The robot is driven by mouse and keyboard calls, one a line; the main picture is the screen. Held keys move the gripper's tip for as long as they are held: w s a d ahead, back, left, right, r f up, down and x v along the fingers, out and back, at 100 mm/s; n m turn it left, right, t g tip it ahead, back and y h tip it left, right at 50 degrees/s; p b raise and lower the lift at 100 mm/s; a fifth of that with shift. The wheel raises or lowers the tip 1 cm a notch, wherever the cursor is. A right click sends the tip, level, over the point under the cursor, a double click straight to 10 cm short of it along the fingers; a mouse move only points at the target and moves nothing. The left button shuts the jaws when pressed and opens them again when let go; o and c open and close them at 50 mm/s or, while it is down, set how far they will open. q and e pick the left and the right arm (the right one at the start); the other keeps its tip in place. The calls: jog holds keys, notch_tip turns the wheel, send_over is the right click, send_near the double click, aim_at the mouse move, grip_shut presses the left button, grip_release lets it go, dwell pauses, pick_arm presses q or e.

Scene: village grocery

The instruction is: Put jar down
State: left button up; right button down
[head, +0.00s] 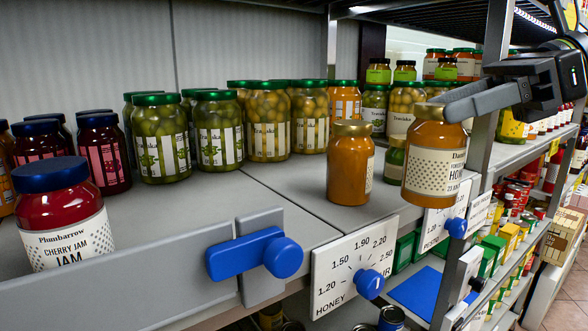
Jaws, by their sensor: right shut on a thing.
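A honey jar (432,178) with a gold lid and cream label is in my right gripper (448,106). The gripper's dark fingers reach in from the right and close on it near the lid. The jar is upright at the shelf's front edge, and I cannot tell whether its base touches the shelf. A similar gold-lidded honey jar (348,165) stands on the shelf (283,190) to its left, apart from it. A HONEY price card (345,268) with a blue knob is on the shelf front below. My left gripper is not in view.
A cherry jam jar (65,215) stands at the front left behind a grey rail (130,285) with a blue handle. Green-lidded jars (160,138) line the back. A small green-lidded jar (394,160) is behind the held jar. Bare shelf lies left of the standing honey jar.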

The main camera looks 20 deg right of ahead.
aim_at(420, 104)
jog(key=a, duration=0.1)
jog(key=w+a+p, duration=0.1)
jog(key=a, duration=0.1)
jog(key=a+p, duration=0.1)
jog(key=shift+w+a+r, duration=0.15)
jog(key=shift+a+r, duration=0.15)
jog(key=shift+r, duration=0.1)
pick_arm(q)
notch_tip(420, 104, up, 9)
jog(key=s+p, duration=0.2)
jog(key=p, duration=0.5)
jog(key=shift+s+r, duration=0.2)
pick_arm(e)
jog(key=r+x, duration=0.1)
jog(key=x, duration=1.2)
jog(key=shift+w, duration=0.3)
jog(key=shift+a, duration=0.1)
jog(key=shift+f, duration=0.15)
jog(key=c, duration=0.6)
grip_release()
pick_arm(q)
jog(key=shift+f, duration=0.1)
